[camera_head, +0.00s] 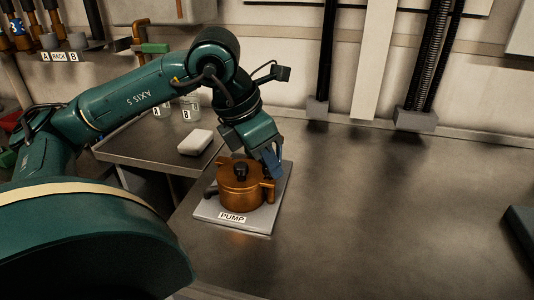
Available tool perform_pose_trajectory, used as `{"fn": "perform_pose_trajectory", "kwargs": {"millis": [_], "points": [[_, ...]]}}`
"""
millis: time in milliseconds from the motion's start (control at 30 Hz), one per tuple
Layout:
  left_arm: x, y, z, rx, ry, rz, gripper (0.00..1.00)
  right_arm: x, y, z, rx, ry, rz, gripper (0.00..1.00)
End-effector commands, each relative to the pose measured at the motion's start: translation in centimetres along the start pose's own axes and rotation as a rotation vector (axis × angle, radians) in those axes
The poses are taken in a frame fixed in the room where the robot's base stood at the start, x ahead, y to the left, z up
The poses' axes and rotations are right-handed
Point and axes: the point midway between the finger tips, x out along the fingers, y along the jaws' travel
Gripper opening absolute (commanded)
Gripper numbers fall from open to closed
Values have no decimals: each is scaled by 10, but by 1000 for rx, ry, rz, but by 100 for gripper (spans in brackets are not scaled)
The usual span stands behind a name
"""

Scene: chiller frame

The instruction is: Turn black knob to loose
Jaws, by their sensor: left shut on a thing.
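A copper-coloured pump (240,196) stands on a grey plate (252,224) labelled PUMP. A black knob (240,170) sits upright on top of the pump, and a dark fitting (212,188) shows at its left side. My left gripper (277,174) reaches down from above at the back right of the pump, to the right of the top knob. Its bluish fingers are shut on a part at the pump's right side; that part is mostly hidden by the fingers. The top knob is clear of the fingers. My right gripper is out of view.
A small white box (195,142) and glass jars (190,106) labelled A and B stand on a side table (135,148) behind left. Black vertical hoses (428,60) run along the back wall.

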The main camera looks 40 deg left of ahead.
Motion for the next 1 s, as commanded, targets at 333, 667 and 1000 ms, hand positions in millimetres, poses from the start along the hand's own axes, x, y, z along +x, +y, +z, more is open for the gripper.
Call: {"fn": "perform_pose_trajectory", "kwargs": {"millis": [333, 667, 1000], "points": [[0, -1, 0, -87, 2, 36, 6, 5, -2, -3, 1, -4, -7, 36], [0, -1, 0, -94, 3, 39, 6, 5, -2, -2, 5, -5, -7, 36], [0, -1, 0, -93, 2, 38, 37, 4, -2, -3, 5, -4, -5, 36]]}}
